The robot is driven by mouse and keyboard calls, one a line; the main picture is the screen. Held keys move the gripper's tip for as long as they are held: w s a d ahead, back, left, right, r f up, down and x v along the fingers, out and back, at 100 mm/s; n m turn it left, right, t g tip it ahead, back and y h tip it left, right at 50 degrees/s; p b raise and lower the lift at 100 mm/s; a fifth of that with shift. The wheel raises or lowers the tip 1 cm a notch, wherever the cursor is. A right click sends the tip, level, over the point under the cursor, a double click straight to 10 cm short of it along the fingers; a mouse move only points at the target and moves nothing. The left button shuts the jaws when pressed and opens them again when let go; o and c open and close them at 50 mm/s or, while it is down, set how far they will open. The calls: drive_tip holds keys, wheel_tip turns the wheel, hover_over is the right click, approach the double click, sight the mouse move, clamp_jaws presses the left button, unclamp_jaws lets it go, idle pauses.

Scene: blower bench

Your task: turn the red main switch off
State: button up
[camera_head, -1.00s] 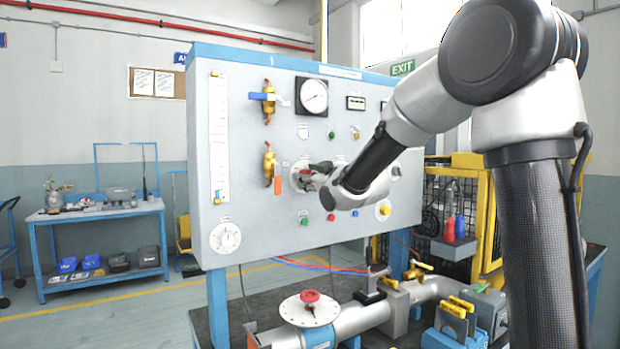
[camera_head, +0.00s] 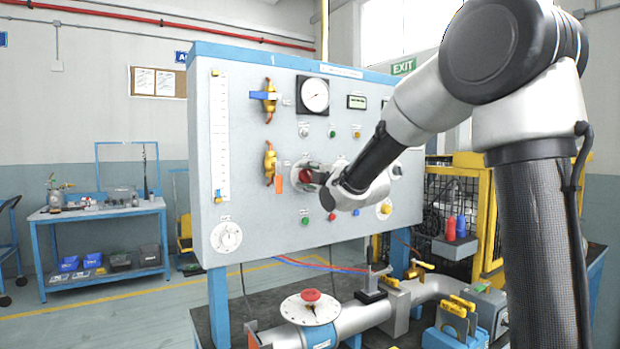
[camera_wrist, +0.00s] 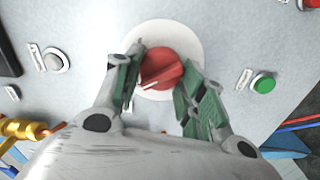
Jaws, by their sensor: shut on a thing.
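The red main switch (camera_wrist: 160,68) is a round red knob with a white pointer line on a pale round plate (camera_wrist: 188,38). In the wrist view its pointer line slants, lower left to upper right. My gripper (camera_wrist: 158,88) has its green-padded fingers on either side of the knob, shut on it. In the head view the switch (camera_head: 304,176) shows at the panel's middle left, with my gripper (camera_head: 314,177) at its right side. Part of the knob is hidden by my fingers.
The grey panel (camera_head: 245,120) carries a gauge (camera_head: 314,95), yellow valves (camera_head: 269,163) and several buttons. A green button (camera_wrist: 263,84) lies right of my gripper in the wrist view.

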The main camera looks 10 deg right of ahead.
drive_tip(key=shift+f+n, duration=0.15)
drive_tip(key=shift+n, duration=0.85)
drive_tip(key=o, duration=1)
drive_tip(key=shift+s, duration=0.15)
drive_tip(key=v, duration=1.1)
drive_tip(key=shift+s, duration=0.35)
drive_tip(key=shift+d, duration=0.15)
